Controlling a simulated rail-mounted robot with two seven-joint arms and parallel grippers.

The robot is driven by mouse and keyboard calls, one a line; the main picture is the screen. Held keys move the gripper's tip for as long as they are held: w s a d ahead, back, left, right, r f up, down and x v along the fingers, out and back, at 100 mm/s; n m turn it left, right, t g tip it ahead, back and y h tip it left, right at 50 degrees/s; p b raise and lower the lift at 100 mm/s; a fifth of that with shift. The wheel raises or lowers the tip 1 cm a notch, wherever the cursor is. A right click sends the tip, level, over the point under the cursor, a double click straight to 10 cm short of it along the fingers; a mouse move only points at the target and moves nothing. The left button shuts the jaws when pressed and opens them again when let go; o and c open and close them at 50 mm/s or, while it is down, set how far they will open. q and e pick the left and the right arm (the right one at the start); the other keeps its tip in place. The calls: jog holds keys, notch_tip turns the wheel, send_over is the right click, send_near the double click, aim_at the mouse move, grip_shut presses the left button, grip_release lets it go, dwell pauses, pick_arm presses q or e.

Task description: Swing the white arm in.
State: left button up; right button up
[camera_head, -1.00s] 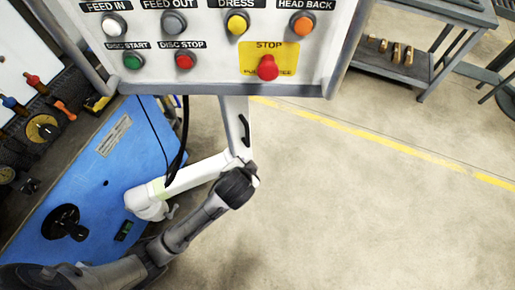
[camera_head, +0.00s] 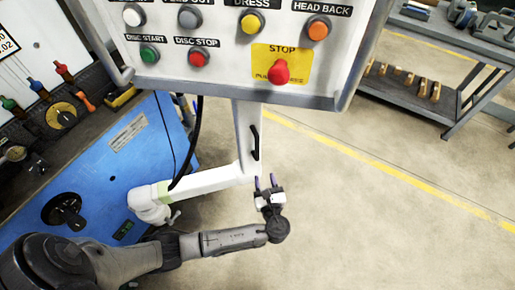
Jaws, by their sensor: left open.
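The white arm (camera_head: 205,181) runs from a pivot at the blue machine body (camera_head: 111,180) to an elbow, where a pale post (camera_head: 242,125) leads up to the control panel (camera_head: 222,58). A black handle (camera_head: 255,143) sits on the post's right side. My left gripper (camera_head: 266,180) is open and empty. Its two fingers point up in the picture, just right of the elbow and below the handle, with no clear contact. My right gripper is not in view.
The panel carries several coloured buttons and a red stop button (camera_head: 279,71). A black cable (camera_head: 190,145) hangs left of the post. A grey shelf unit (camera_head: 432,75) stands at the back right. The floor right of my gripper is clear.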

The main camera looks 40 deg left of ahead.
aim_at(257, 150)
pick_arm(q)
jog(key=b+x, duration=0.1)
jog(key=x, duration=1.2)
jog(key=shift+a, duration=0.15)
jog(key=shift+c, duration=0.2)
grip_shut()
